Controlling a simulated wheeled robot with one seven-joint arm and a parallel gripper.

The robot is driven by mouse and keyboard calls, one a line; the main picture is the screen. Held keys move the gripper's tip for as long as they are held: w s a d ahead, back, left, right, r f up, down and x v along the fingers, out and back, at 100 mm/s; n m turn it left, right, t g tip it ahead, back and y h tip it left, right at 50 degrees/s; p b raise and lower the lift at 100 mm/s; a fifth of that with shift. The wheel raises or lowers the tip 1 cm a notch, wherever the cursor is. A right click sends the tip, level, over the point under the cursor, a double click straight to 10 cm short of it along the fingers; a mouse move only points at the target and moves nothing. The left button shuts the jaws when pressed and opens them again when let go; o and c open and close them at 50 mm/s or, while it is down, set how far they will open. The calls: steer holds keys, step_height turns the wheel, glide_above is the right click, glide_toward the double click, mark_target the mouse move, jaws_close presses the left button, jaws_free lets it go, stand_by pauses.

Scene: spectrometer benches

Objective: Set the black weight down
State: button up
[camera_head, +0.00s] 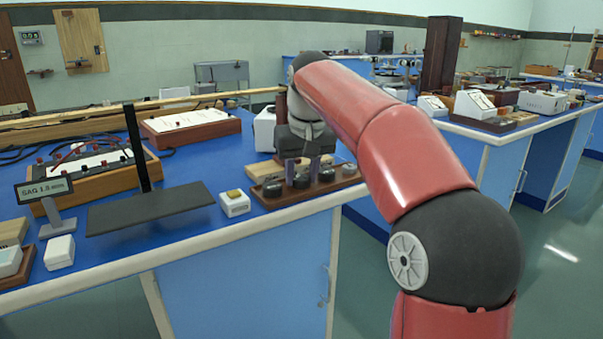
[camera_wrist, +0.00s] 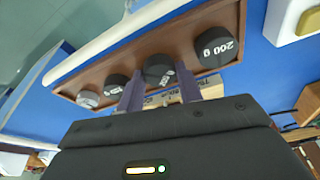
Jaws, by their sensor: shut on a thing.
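My gripper (camera_head: 302,172) reaches down over a wooden weight rack (camera_head: 318,191) on the blue bench. Its two purple-grey fingers are shut on a black weight (camera_wrist: 158,69), which shows between the fingertips (camera_wrist: 160,90) in the wrist view. The weight is in line with its neighbours, at or just above the rack; I cannot tell whether it touches. A black 200 g weight (camera_wrist: 215,47) is on one side of it. A smaller black weight (camera_wrist: 116,84) and a silvery one (camera_wrist: 88,98) are on the other side.
A small white box (camera_head: 235,206) stands left of the rack, then a dark flat plate (camera_head: 150,208) with an upright post. A signed stand (camera_head: 52,200) is further left. The bench's pale front edge (camera_head: 220,249) runs close in front of the rack.

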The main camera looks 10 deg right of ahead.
steer(key=o, duration=1.1)
steer(key=p+v, duration=0.4)
steer(key=v, duration=0.8)
steer(key=s+f+t, duration=0.2)
steer(key=s+f, duration=2.1)
steer(key=s, duration=0.2)
steer(key=shift+s+a+f+m, duration=0.15)
steer(key=shift+s+f+m, duration=0.1)
steer(key=shift+f+m, duration=0.15)
